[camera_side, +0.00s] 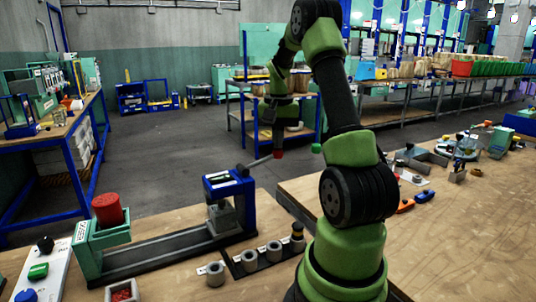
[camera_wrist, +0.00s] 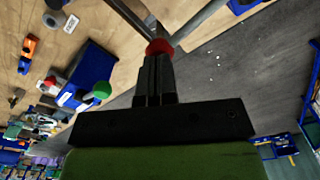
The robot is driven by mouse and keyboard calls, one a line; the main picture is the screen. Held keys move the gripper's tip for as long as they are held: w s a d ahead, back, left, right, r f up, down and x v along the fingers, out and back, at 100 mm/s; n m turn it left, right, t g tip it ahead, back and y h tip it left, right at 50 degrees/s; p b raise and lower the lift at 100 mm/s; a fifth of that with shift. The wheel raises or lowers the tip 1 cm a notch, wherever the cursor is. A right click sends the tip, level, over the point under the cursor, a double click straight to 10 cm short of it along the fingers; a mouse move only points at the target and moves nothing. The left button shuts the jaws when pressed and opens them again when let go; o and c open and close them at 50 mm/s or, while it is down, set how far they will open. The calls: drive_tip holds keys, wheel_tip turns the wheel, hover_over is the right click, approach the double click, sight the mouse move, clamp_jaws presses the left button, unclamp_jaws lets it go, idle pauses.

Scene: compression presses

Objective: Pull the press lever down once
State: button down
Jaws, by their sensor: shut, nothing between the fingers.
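The press (camera_side: 232,192) has a blue frame and stands on the near bench in the side view. Its lever (camera_side: 258,161) sticks out to the right, slightly raised, and ends in a red knob (camera_side: 278,154). My gripper (camera_side: 275,139) is shut and empty, pointing down just above the red knob. In the wrist view the red knob (camera_wrist: 159,47) lies right at the tips of my shut fingers (camera_wrist: 156,60). I cannot tell whether they touch it. A green knob (camera_side: 316,148) shows beside my arm, and also in the wrist view (camera_wrist: 102,90), near a blue frame (camera_wrist: 85,75).
A red cylinder (camera_side: 107,209) stands on a green fixture (camera_side: 99,240) left of the press. Several grey rings sit on a dark strip (camera_side: 262,262) in front of it. A control box with buttons (camera_side: 38,270) is at far left. The right bench (camera_side: 440,240) carries small tools and parts.

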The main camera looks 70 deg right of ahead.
drive_tip(key=shift+r, duration=3.6)
drive_tip(key=w+a+r+n+t, duration=0.2)
drive_tip(key=a+r+n, duration=0.1)
drive_tip(key=a, duration=0.5)
drive_tip(key=w+a+r+n+t, duration=0.1)
drive_tip(key=w+a+r+n, duration=0.1)
drive_tip(key=a, duration=0.6)
drive_tip(key=s+a+f+n+t+y, duration=0.1)
drive_tip(key=s+a+n+t, duration=0.1)
drive_tip(key=a, duration=0.5)
drive_tip(key=s+a+n+t+y, duration=0.1)
drive_tip(key=s+a+n, duration=0.3)
drive_tip(key=a, duration=0.4)
drive_tip(key=shift+s+a+f+t, duration=0.35)
drive_tip(key=shift+s+t, duration=0.25)
drive_tip(key=shift+s, duration=0.2)
